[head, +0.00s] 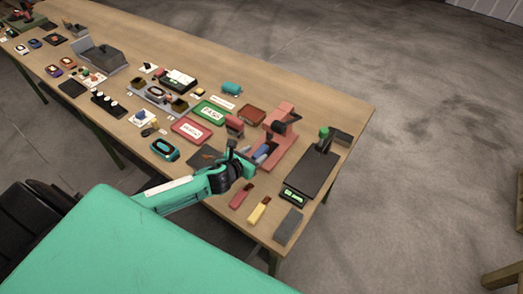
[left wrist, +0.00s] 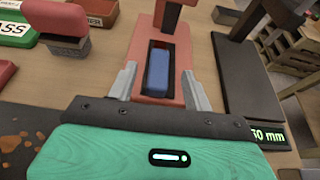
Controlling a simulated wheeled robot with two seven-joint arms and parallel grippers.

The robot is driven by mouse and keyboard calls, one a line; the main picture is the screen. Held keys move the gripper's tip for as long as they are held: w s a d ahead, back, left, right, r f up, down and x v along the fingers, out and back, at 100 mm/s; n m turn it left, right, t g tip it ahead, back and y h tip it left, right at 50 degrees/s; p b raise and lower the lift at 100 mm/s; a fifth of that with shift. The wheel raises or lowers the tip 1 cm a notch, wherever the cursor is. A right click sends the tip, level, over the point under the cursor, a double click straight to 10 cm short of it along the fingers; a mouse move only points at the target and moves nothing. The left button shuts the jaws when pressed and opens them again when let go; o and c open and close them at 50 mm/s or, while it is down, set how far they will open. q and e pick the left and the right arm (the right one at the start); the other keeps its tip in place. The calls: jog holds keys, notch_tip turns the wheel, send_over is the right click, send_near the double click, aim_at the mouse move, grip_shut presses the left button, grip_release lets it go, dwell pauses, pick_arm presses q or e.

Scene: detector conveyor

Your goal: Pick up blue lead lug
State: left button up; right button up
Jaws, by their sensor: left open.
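The blue lead lug (left wrist: 159,66) lies in a dark slot of a red fixture (left wrist: 148,103) in the left wrist view. In the head view the lug (head: 262,151) shows as a small blue block in the red fixture (head: 281,146). My left gripper (left wrist: 163,88) is open, with one finger on each side of the fixture's near part and the lug between and a little beyond the fingertips. Whether the fingers touch the fixture cannot be told. In the head view my left gripper (head: 243,156) is just left of the fixture. My right gripper is not in view.
A black stand with a green display (head: 294,196) is right of the fixture. Red (head: 241,196) and yellow (head: 259,210) blocks and a grey block (head: 288,226) lie near the front edge. Green (head: 210,112) and red (head: 191,128) labelled trays lie to the left.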

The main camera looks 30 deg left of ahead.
aim_at(261, 150)
pick_arm(q)
jog(key=shift+p+x, duration=0.75)
jog(key=shift+x, duration=1.55)
jog(key=shift+f, duration=0.15)
grip_shut()
